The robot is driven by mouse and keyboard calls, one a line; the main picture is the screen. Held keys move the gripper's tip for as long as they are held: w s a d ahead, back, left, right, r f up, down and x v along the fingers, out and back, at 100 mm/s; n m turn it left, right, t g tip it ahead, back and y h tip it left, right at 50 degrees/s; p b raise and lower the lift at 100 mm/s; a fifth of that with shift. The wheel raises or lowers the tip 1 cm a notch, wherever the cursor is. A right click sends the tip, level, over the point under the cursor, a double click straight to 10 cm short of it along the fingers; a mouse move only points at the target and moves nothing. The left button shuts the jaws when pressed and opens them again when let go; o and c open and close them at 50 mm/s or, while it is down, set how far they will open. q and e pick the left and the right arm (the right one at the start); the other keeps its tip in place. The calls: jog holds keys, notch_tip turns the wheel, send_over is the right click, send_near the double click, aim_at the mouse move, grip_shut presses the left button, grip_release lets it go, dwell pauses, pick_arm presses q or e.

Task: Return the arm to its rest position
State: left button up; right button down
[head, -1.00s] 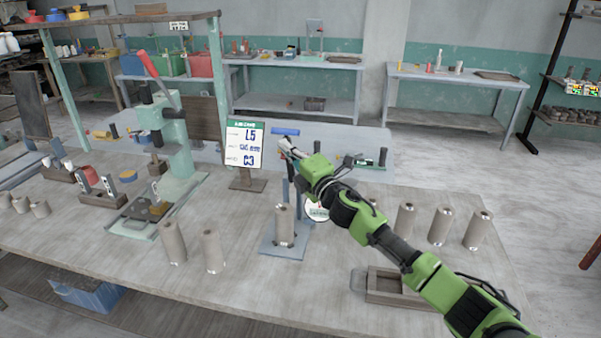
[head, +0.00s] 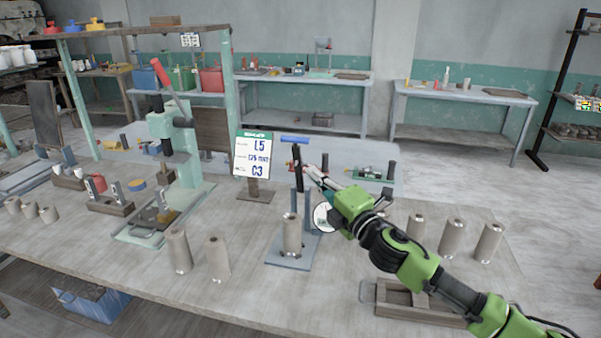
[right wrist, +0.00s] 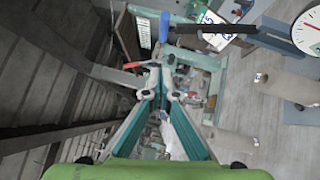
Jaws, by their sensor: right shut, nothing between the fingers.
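My right arm comes in from the lower right in the head view, green and black. Its gripper (head: 311,172) is shut and empty, held in the air beside the dark post and blue handle of the small stand (head: 292,249). A clay cylinder (head: 291,235) stands upright on that stand's base. In the right wrist view the fingers (right wrist: 162,88) meet, with nothing between them. My left gripper is not in view.
Clay cylinders stand upright on the workbench (head: 170,285), two at left (head: 179,250) and several at right (head: 452,238). A wooden tray (head: 415,300) lies below my right arm. A green lever press (head: 172,145) and a sign (head: 252,155) stand behind. A round dial (head: 322,217) is by the stand.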

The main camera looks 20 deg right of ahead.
jog(key=s+a+f+m+g+h, duration=0.2)
jog(key=s+f+m+g+h, duration=0.15)
jog(key=s+f+m, duration=0.65)
jog(key=s+a+f+m+g+h, duration=0.15)
jog(key=s+f+m+g, duration=0.4)
jog(key=f, duration=0.75)
jog(key=s+a+f+m+g, duration=0.1)
jog(key=s+f+m+g, duration=0.15)
jog(key=s, duration=0.65)
jog(key=s+a+f+m+g+y, duration=0.15)
jog(key=s+f, duration=0.25)
jog(key=s, duration=0.5)
jog(key=s+a+f+m+g, duration=0.1)
jog(key=s+f+g, duration=0.25)
jog(key=s, duration=0.55)
jog(key=s+d+f+x, duration=0.1)
jog(key=s+x, duration=0.2)
jog(key=x, duration=1)
jog(key=s+x, duration=0.3)
jog(key=x, duration=0.9)
jog(key=s+d+f+g+b, duration=0.1)
jog(key=s+d+f, duration=0.1)
jog(key=s+f, duration=1.6)
jog(key=shift+d+f+n+g+b, duration=0.3)
jog(key=shift+d+f+n+g, duration=0.1)
jog(key=shift+f+n, duration=0.1)
jog(key=shift+h, duration=0.25)
